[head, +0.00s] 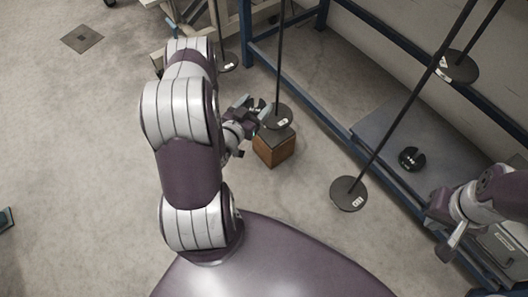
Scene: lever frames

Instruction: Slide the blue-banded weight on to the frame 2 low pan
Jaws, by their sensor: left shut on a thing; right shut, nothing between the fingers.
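My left gripper (262,110) is shut on a small dark thing with a bluish patch, apparently the blue-banded weight, mostly hidden by the fingers. It is right at the edge of a dark round pan (279,122) that hangs from a rod above a wooden block. I cannot tell whether the weight touches this pan. Another low pan (348,194) hangs to the right, near the floor. Both have small white labels too small to read, so I cannot tell which is frame 2's. My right gripper (452,242) is shut and empty at the lower right.
The wooden block (275,149) stands on the floor beneath the nearer pan. A black slotted weight (411,158) lies on the grey shelf (385,125).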

